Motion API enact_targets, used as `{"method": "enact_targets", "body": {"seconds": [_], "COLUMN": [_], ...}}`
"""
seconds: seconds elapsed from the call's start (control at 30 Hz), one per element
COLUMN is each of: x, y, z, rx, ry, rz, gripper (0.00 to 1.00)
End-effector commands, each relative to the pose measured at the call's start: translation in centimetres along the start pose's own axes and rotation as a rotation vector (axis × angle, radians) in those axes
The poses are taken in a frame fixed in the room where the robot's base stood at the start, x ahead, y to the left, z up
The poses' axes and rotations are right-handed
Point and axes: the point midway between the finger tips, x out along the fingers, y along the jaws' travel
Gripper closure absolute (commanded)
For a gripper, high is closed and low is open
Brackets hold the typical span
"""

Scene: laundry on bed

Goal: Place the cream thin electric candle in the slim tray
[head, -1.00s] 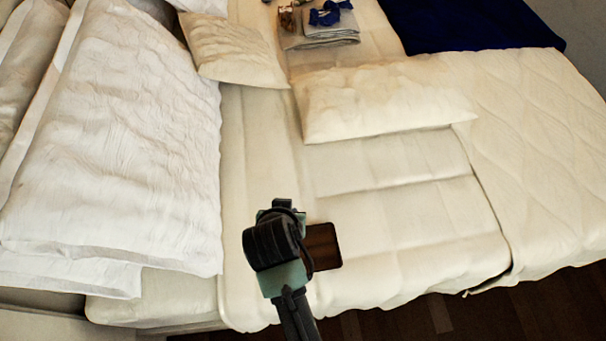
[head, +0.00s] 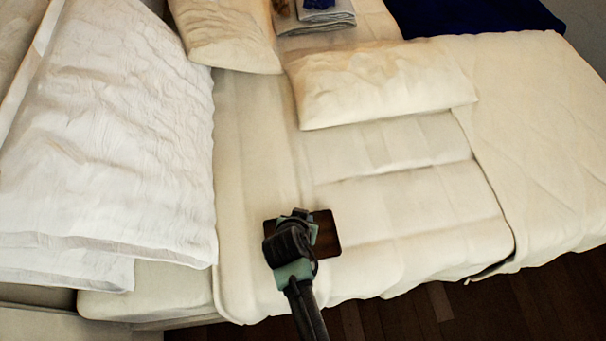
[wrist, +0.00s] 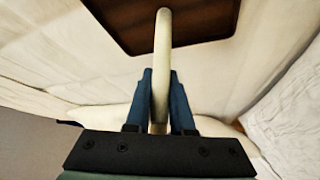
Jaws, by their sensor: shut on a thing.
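In the wrist view, the cream thin candle (wrist: 162,45) stands lengthwise between the two blue fingers of my gripper (wrist: 160,98), which is shut on it. The candle's far end overlaps the slim tray (wrist: 207,22), a dark brown tray with rounded corners lying on the bed. I cannot tell whether the candle touches it. In the head view, my gripper (head: 294,222) is over the left part of the tray (head: 328,236) and hides much of it. The candle is hidden there by my arm.
A cream pillow (head: 380,85) lies behind the tray, with another pillow (head: 228,35) farther left. A white quilt (head: 105,140) covers the left side. Folded cloths (head: 315,20) lie at the back. The bed is bare right of the tray, and its front edge is close.

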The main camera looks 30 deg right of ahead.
Motion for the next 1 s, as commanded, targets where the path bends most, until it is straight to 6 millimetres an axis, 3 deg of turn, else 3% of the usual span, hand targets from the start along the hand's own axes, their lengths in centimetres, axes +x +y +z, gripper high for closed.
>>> {"method": "enact_targets", "body": {"seconds": [0.3, 0.33, 0.5, 0.8, 1.0], "x": [0.3, 0.2, 0.2, 0.0, -1.8], "y": [0.0, 0.0, 0.0, 0.0, 0.0], "z": [0.1, 0.1, 0.1, 0.0, -0.1], "rx": [0.000, 0.000, 0.000, -0.001, -0.004], "ry": [0.001, 0.001, 0.000, 0.001, 0.003], "rz": [0.000, 0.000, -0.001, -0.001, -0.001], "gripper": [1.00, 0.75, 0.49, 0.49, 0.49]}}
